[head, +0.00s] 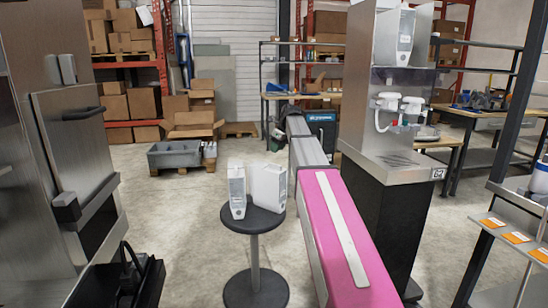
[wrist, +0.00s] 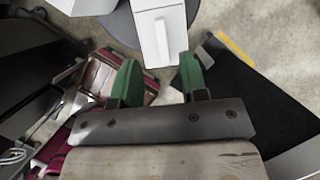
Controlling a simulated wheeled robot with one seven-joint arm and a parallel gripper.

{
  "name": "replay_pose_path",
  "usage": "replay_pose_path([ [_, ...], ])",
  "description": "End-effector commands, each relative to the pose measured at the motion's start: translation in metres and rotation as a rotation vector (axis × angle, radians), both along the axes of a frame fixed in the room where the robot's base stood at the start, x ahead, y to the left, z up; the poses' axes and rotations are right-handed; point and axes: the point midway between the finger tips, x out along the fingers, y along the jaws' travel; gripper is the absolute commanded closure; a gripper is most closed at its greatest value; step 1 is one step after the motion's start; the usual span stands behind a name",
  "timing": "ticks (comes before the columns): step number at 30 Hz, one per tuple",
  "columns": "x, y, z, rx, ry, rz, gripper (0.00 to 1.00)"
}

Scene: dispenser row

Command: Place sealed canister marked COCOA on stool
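Two white canisters stand side by side on a small round dark stool (head: 234,219) in the head view. The left canister (head: 237,192) has a grey marked face, and the right canister (head: 268,187) shows plain sides. I cannot read COCOA on either. In the wrist view a white canister (wrist: 160,30) with a raised panel lies ahead of my fingertips, over a dark round surface (wrist: 121,25). My gripper (wrist: 159,65) has two green fingers set apart, with no visible grip on anything.
A steel unit (head: 70,150) stands at left.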

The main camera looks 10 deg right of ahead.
Motion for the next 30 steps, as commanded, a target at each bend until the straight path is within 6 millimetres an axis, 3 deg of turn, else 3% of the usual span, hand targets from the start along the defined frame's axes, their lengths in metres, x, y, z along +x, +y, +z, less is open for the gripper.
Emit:
replay_pose_path([
  [3, -0.005, -0.005, 0.018, 0.000, -0.001, 0.000, 0.60],
  [9, -0.009, -0.009, 0.032, 0.000, -0.001, 0.001, 0.60],
  [30, -0.010, -0.009, 0.033, 0.000, 0.000, 0.000, 0.60],
])
